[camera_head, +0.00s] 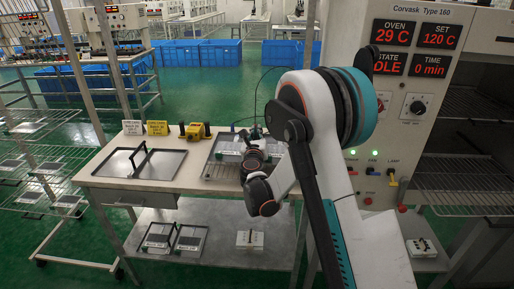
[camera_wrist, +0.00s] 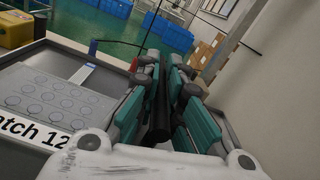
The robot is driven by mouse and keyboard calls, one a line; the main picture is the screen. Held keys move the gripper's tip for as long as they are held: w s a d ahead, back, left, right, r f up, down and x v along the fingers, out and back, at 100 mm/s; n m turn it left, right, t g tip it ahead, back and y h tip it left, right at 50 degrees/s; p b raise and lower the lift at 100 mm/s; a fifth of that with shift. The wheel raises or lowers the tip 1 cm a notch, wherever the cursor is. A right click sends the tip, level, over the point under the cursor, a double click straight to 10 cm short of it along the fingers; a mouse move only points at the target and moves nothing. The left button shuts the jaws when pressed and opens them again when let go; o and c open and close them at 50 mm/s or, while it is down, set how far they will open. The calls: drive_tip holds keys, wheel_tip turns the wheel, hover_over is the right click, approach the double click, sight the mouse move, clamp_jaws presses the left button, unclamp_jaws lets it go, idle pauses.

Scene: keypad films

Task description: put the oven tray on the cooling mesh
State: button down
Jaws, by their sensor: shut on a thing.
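The oven tray (camera_head: 226,152) is a grey metal tray at the right of the bench, partly hidden by my arm. In the wrist view the tray (camera_wrist: 112,77) shows a pale film sheet with round keys and a "Batch 12" label. My gripper (camera_head: 254,134) is over this tray, and in the wrist view my gripper (camera_wrist: 164,78) is shut on a dark upright bar, seemingly the tray's handle. The cooling mesh (camera_head: 216,173) seems to show as a wire grid under the tray's front edge. I cannot tell whether the tray touches it.
Another dark-rimmed tray (camera_head: 172,168) with a black bar handle lies on the left of the bench (camera_head: 112,177).

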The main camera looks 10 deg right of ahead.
wheel_tip(320, 180, down, 4)
drive_tip(key=shift+f+b, duration=0.2)
drive_tip(key=shift+b, duration=0.65)
drive_tip(key=shift+r, duration=0.1)
drive_tip(key=c, duration=1.7)
unclamp_jaws()
